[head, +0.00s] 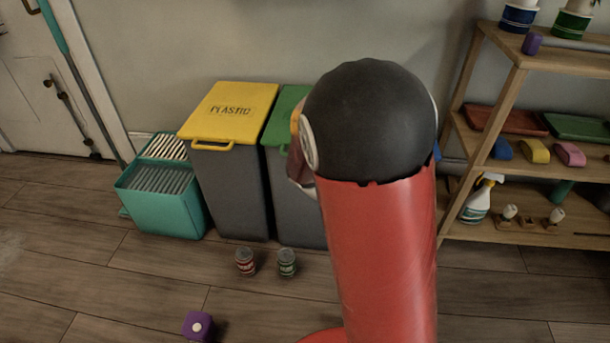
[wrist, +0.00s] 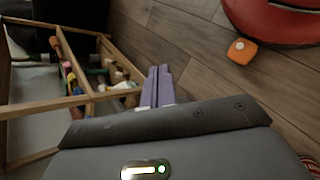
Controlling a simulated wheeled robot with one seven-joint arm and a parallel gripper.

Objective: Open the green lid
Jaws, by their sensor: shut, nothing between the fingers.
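The green lid (head: 283,120) tops a grey bin (head: 291,205) beside the yellow-lidded bin. Only its left strip shows; my red and black arm hides the rest. The visible part looks flat and closed. My gripper (wrist: 158,73) shows in the wrist view with its two lavender fingers together and nothing between them. It points over the wooden floor near the shelf, and the green lid is not in that view. My gripper is hidden in the head view.
A grey bin with a yellow PLASTIC lid (head: 232,110) and a teal slatted bin (head: 162,195) stand left. Two cans (head: 245,262) (head: 287,263) and a purple block (head: 198,326) lie on the floor. A wooden shelf (head: 508,85) stands right. An orange block (wrist: 241,50) lies near my red base.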

